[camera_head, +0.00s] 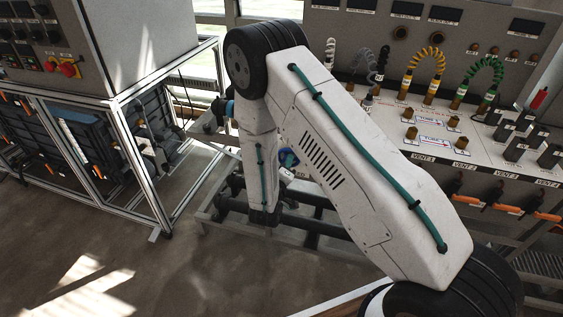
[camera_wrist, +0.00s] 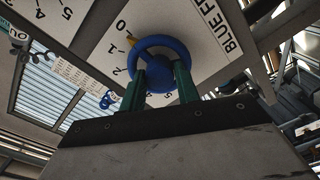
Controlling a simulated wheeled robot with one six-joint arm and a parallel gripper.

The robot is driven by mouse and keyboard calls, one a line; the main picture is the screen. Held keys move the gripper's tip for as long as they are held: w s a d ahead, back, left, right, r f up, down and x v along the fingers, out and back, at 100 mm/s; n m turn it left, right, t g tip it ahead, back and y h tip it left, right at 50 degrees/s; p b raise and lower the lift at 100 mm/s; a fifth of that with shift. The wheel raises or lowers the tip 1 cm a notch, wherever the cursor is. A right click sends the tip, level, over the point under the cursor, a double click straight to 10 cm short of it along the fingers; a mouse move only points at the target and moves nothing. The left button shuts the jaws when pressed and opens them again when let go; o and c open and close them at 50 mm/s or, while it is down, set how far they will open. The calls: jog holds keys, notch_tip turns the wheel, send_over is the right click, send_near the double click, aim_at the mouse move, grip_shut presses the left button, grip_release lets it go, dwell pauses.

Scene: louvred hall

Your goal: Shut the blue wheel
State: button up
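The blue wheel (camera_wrist: 192,58) is in the upper middle of the wrist view, in front of a white dial plate (camera_wrist: 205,35) lettered "BLUE F...", the rest cut off. A yellow mark (camera_wrist: 131,40) shows beside the wheel near the 0. My gripper (camera_wrist: 160,72) reaches up to the wheel with two green fingers set apart. The fingers overlap the near part of the wheel, with blue between their tips. I cannot tell whether they touch it. In the head view, my arm hides much of the middle, and I cannot make out the wheel for certain.
Low dark pipework (camera_head: 330,228) stands behind my arm. A metal-framed cabinet (camera_head: 110,150) is at left. A console (camera_head: 385,125) with coiled yellow and green hoses is at right. Bare floor (camera_head: 215,275) lies at lower left. Another blue part (camera_wrist: 108,99) shows left in the wrist view.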

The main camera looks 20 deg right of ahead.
jog(key=shift+o, duration=1.4)
jog(key=shift+w+d+r, duration=0.3)
jog(key=shift+w+r, duration=0.1)
jog(key=shift+w, duration=0.25)
jog(key=shift+c, duration=0.2)
jog(key=shift+s+a+f+m, duration=0.15)
jog(key=shift+s+m, duration=0.15)
jog(key=shift+s, duration=0.35)
jog(key=shift+c, duration=0.6)
jog(key=shift+o, duration=0.8)
jog(key=v, duration=0.5)
jog(key=shift+w+a+f, duration=0.1)
jog(key=shift+a+f, duration=0.1)
jog(key=shift+a, duration=0.1)
jog(key=shift+s, duration=0.2)
